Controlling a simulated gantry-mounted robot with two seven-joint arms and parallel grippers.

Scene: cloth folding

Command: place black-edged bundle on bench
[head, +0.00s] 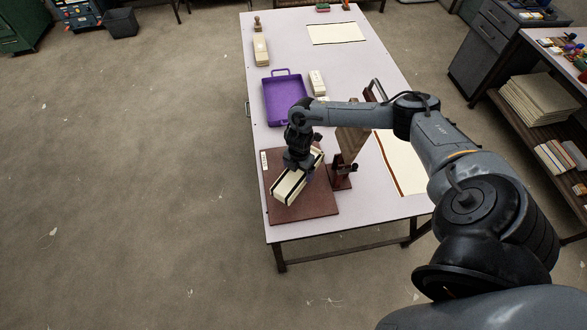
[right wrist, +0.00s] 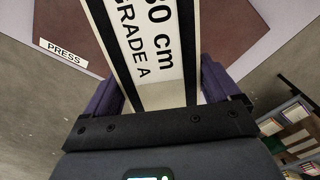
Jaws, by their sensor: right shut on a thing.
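The black-edged bundle (head: 288,188) is a long cream block with dark edges, tilted across the brown press board (head: 312,208) on the bench (head: 372,208). In the right wrist view the bundle (right wrist: 150,45) shows a label reading "30 cm GRADE A". My right gripper (head: 302,168) is shut on the bundle, with a purple finger on each side of it in the right wrist view (right wrist: 158,88). The bundle is over the board; I cannot tell whether it touches it. My left gripper is not in view.
A brown wooden stand (head: 341,178) is just right of the bundle. A purple tray (head: 272,110) lies behind the board, with pale blocks (head: 317,83) beside it. A cream sheet (head: 408,172) lies at the right edge. The bench's front right is bare.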

